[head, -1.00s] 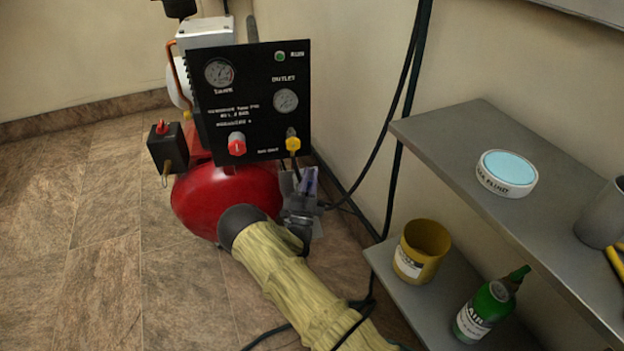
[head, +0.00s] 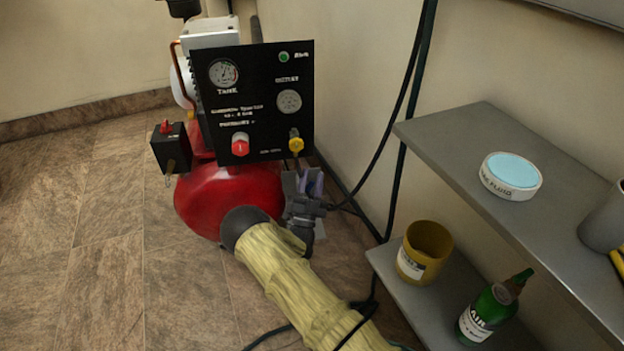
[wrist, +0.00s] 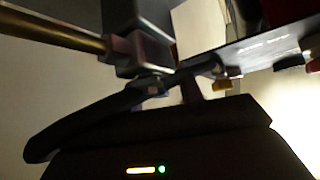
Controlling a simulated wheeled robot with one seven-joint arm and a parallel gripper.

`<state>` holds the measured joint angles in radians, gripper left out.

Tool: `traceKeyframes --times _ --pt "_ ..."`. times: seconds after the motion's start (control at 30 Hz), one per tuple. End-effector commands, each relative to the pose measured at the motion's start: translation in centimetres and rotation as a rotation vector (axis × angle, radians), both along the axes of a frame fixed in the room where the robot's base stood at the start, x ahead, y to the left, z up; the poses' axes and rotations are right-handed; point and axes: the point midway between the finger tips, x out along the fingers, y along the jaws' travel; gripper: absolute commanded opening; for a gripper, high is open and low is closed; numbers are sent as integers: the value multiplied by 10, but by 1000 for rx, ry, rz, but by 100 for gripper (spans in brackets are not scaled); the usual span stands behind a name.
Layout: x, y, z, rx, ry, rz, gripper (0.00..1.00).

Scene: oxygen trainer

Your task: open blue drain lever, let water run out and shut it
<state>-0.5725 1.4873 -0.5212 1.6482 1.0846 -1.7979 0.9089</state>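A compressor with a red tank (head: 225,200) stands on the floor by the wall, with a black gauge panel (head: 265,115) above it. My gripper (head: 308,185) is low at the tank's right side, under the panel's yellow knob (head: 296,142). A small bluish-purple piece shows at the fingertips; I cannot tell whether it is the drain lever or part of my gripper. In the wrist view my dark gripper body fills the bottom, and a black finger (wrist: 95,122) crosses the left. The fingertips' gap is not clear. No water is visible.
A grey two-level shelf (head: 470,140) stands at the right, with a white round tub (head: 510,177), a yellow cup (head: 424,250) and a green bottle (head: 488,310). Dark hoses (head: 405,110) hang along the wall. The tiled floor (head: 90,250) at left is clear.

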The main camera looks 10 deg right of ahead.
Motion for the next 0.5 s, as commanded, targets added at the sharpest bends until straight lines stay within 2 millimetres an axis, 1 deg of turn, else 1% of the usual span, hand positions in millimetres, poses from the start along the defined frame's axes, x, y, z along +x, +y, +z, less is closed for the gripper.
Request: traceKeyframes --times 0.17,0.5 --pt "-14 7 -12 -1 5 2 36" --pt "-62 28 -53 -1 6 2 36"
